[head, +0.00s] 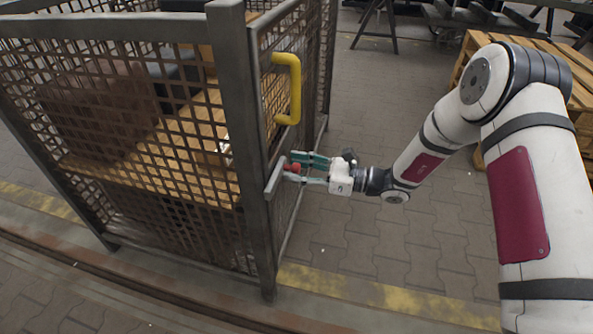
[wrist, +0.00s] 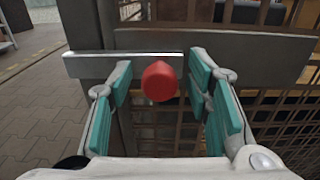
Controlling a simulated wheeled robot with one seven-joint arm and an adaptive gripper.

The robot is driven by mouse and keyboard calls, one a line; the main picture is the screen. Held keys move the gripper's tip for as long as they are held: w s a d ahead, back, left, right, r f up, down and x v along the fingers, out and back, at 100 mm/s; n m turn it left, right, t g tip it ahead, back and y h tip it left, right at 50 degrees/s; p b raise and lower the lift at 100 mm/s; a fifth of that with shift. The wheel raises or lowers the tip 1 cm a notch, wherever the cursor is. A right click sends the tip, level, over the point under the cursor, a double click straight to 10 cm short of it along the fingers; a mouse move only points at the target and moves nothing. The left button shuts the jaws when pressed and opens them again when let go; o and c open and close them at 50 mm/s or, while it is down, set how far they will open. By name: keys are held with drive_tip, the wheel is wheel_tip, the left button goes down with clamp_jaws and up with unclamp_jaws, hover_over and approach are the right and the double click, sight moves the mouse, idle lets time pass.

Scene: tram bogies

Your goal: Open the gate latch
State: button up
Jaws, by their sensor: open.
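The gate (head: 283,110) is the mesh side of a dark metal cage and sits against the corner post in the head view. A yellow handle (head: 294,88) is fixed on it. The latch is a flat grey bar (wrist: 110,65) with a red knob (wrist: 159,81); in the wrist view the bar lies level across the post and gate frame. The knob also shows in the head view (head: 293,168). My gripper (wrist: 160,88) is open, with its teal-padded fingers on either side of the knob. Gaps show between knob and pads in the wrist view.
The cage (head: 130,110) holds wooden boards and dark items behind its mesh. A wooden pallet stack (head: 475,45) stands behind my arm at the right. Paved floor (head: 375,110) beside the gate is clear. A yellow line (head: 380,295) runs along the floor in front.

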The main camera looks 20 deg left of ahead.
drive_tip(key=shift+a, duration=0.25)
clamp_jaws()
drive_tip(key=w, duration=0.6)
drive_tip(key=shift+w, duration=0.3)
unclamp_jaws()
drive_tip(key=shift+d, duration=0.1)
